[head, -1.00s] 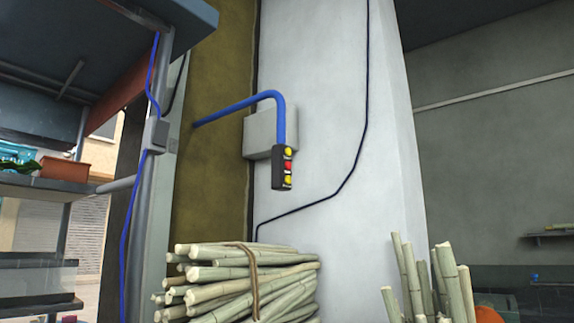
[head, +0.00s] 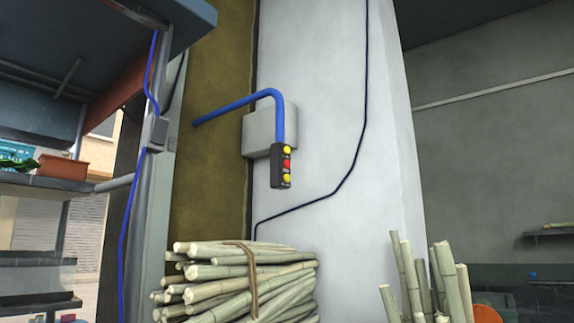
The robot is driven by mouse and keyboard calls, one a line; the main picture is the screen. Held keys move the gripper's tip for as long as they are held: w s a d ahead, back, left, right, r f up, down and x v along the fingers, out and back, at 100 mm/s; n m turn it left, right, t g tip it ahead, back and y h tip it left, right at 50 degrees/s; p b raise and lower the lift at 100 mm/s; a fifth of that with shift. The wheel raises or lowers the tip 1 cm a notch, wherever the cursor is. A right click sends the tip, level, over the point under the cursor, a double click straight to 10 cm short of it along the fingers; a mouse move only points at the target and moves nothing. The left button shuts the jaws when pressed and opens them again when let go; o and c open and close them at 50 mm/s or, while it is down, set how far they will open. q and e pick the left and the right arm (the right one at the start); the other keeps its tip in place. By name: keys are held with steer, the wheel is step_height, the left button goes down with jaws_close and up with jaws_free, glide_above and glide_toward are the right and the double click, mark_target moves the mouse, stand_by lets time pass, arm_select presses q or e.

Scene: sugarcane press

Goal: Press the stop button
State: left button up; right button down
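A dark control box (head: 281,167) hangs at the end of a bent blue pipe (head: 245,104) in the middle of the head view. Its face carries a yellow button (head: 287,148) on top, a red button (head: 287,163) in the middle and another yellow button (head: 287,178) below. No lettering on the buttons can be read, so which one is marked stop cannot be read. Neither of my grippers is in view, and nothing touches the box.
A tied bundle of cane (head: 225,285) is below the box, with upright canes (head: 440,285) at the lower right. A grey box (head: 256,130) is on the white pillar (head: 325,110) behind. Shelving (head: 40,187) stands at the left. The space around the buttons looks clear.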

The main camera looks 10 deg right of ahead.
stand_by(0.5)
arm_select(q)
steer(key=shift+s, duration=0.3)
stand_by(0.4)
